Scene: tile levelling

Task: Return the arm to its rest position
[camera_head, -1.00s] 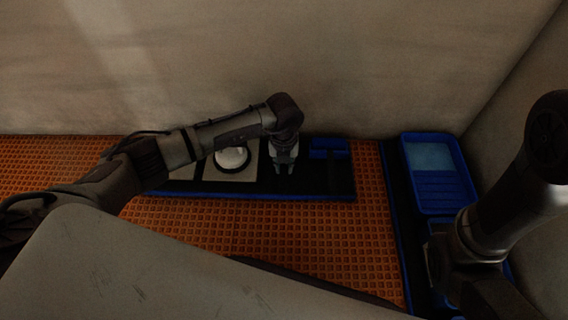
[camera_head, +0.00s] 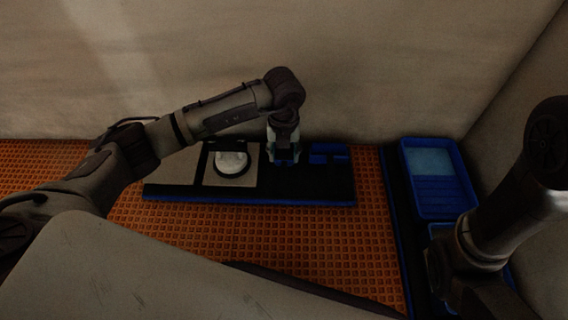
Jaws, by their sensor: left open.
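My left arm (camera_head: 222,112) reaches in from the left over the black board with the blue edge (camera_head: 305,196). My left gripper (camera_head: 284,158) points down above the board, between the grey tiles and the blue holder. It is open, and I see nothing held in it. My right arm (camera_head: 510,215) comes in at the right edge; its gripper is not clearly visible.
Grey tiles (camera_head: 172,172) lie on the board, one with a round white disc (camera_head: 231,162). A blue holder (camera_head: 329,154) sits at the board's right end. A blue tray (camera_head: 445,193) stands at the right. Orange waffled matting (camera_head: 330,240) is bare in front. A wall rises behind.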

